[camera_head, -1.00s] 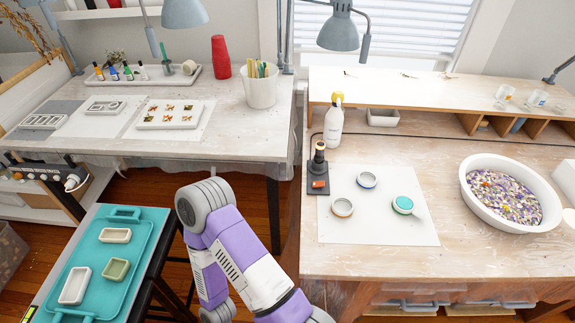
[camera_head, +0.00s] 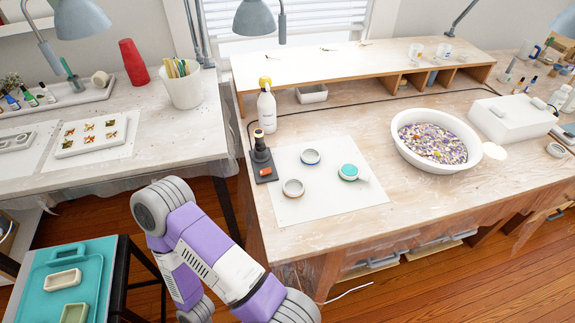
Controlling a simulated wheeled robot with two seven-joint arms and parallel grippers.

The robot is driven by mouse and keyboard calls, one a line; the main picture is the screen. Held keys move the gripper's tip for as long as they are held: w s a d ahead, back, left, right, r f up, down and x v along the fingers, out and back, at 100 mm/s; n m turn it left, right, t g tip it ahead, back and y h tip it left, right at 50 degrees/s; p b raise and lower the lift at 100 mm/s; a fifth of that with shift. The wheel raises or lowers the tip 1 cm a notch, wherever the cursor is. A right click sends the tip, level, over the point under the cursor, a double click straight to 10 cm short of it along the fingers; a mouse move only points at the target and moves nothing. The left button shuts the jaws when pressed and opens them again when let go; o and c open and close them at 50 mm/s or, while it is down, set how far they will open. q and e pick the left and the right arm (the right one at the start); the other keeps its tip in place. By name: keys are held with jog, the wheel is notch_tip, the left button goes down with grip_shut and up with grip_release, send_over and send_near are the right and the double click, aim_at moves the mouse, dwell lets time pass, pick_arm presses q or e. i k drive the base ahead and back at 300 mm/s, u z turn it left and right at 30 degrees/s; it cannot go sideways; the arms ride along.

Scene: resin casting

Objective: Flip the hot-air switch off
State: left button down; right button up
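The hot-air tool (camera_head: 262,153) stands upright on a dark base near the left edge of the right-hand table. It has a black and tan body. An orange-red switch (camera_head: 265,171) shows on the front of the base; its position is too small to tell. A purple and white arm of mine reaches across the lower middle of the view, in front of the table's near left corner. Its gripper is outside the picture. No other gripper shows, so I see neither gripper touching the tool or the switch.
A white spray bottle (camera_head: 266,109) stands just behind the tool. A white sheet (camera_head: 318,204) with several small round moulds lies to its right. A white bowl (camera_head: 404,155) of colourful chips sits farther right. A low stand with a teal tray (camera_head: 92,270) is at lower left.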

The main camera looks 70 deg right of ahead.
aim_at(264, 172)
jog(key=z, duration=3)
